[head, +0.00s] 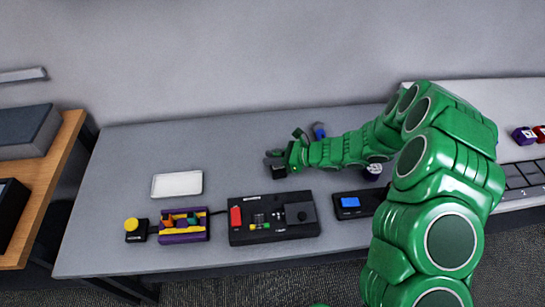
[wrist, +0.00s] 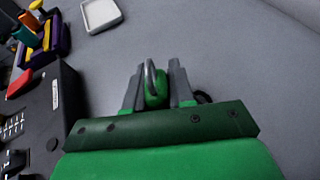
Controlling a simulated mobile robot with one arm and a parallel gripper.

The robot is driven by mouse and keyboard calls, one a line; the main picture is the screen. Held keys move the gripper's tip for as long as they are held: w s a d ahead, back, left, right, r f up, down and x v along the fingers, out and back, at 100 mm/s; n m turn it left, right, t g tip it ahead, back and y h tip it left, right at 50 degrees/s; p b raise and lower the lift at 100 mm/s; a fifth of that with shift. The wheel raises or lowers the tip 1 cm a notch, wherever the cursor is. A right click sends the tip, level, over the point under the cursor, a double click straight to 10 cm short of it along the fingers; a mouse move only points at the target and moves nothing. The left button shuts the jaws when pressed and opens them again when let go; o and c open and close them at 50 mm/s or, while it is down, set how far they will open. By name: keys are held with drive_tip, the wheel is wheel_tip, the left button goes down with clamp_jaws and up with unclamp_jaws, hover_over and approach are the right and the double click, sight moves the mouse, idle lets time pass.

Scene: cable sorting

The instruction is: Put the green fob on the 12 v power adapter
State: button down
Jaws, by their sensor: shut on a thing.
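My gripper (wrist: 157,88) is shut on the green fob (wrist: 158,101), which sits between its two grey fingers with a metal ring standing up from it. In the head view my gripper (head: 276,161) is over the middle of the grey table, behind the black control box, and points left. The fob cannot be made out there. A dark rounded thing (wrist: 203,97) shows just right of the fingers in the wrist view, partly hidden by my gripper. I cannot tell whether it is the 12 v power adapter. No adapter label can be read.
The black control box (head: 265,233), purple holder (head: 184,239), yellow button box (head: 136,238) and blue-screened device (head: 351,214) line the front edge. A white tray (head: 177,183) lies left. A blue item (head: 319,130) and a labelled dark item (head: 372,173) are near my arm. The back left is clear.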

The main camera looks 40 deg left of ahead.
sight(281, 153)
drive_tip(key=c, duration=1)
unclamp_jaws()
drive_tip(key=shift+r, duration=0.1)
drive_tip(key=v, duration=0.2)
drive_tip(key=shift+w+d+r, duration=0.1)
drive_tip(key=shift+w+d, duration=0.1)
drive_tip(key=shift+d, duration=0.15)
wheel_tip(281, 153, up, 5)
drive_tip(key=shift+d+r, duration=0.1)
drive_tip(key=shift+r, duration=0.95)
